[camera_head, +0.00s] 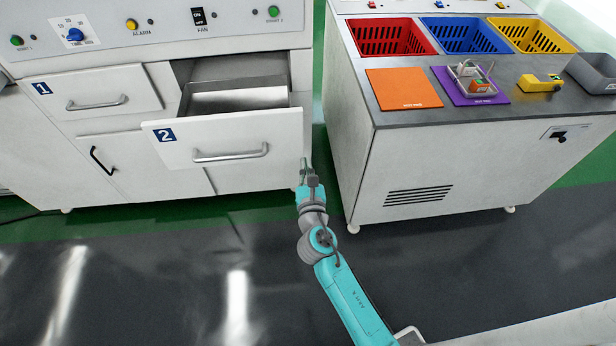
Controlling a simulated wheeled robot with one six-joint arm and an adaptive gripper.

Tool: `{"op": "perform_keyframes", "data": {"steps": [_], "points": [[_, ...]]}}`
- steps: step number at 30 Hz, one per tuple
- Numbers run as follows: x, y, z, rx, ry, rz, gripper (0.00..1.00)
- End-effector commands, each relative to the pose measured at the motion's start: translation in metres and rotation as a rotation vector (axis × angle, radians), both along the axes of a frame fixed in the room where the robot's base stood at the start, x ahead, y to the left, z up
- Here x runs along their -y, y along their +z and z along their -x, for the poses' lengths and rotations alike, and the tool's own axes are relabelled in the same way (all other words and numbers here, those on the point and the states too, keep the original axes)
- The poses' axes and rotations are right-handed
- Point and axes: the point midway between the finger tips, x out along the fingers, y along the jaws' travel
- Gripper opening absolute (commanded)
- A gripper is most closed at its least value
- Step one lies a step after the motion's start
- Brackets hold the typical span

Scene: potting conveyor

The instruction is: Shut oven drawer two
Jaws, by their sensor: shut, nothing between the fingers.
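Drawer two (228,137) is pulled out from the white oven cabinet on the left. Its white front bears a blue label "2" and a metal bar handle (231,154). The metal inside of the drawer shows behind the front, and I see nothing in it. My gripper (305,165) is shut and empty. In the picture it is just right of the drawer front's right edge, in front of the gap between the two cabinets. I cannot tell if it touches anything.
Drawer one (92,90) is shut. A white counter (440,165) stands close on the right, with red (389,38), blue (466,36) and yellow (536,34) baskets. Orange (404,88) and purple pads, a small wire basket and a yellow item lie on top. Open floor lies in front.

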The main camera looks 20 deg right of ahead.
Motion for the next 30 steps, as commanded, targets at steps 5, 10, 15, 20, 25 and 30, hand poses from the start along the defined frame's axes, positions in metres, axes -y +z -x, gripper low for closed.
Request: {"op": "perform_keyframes", "data": {"steps": [5, 10, 15, 20, 25, 30], "points": [[0.011, 0.001, -0.032, 0.002, -0.002, 0.0, 0.0], [0.018, 0.0, -0.054, 0.0, -0.001, -0.001, 0.0], [0.022, 0.0, -0.066, 0.0, 0.0, -0.001, 0.0], [0.023, 0.0, -0.069, 0.0, 0.0, -0.001, 0.0], [0.023, 0.0, -0.069, 0.0, 0.0, -0.001, 0.0], [0.023, 0.0, -0.071, 0.0, 0.0, -0.001, 0.0]]}}
